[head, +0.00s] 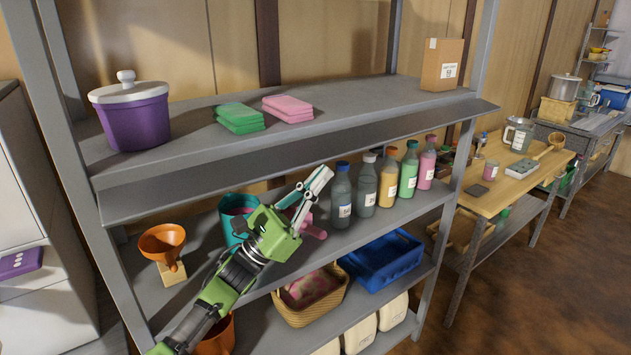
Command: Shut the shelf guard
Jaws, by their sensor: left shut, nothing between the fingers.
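The shelf guard looks to be the long grey panel (300,148) along the front of the upper shelf (370,97). It juts outward and slants below the shelf's front edge, leaving the items on that shelf uncovered. My left gripper (318,182) is green and grey, with pale fingers pointing up and right. It is shut and empty, below the panel in the picture and in front of the middle shelf. I cannot tell whether it touches the panel. My right gripper is not in view.
Several bottles (366,187) stand right of my gripper. An orange funnel (162,241) and teal container (236,212) are left. A wooden table (500,195) stands right.

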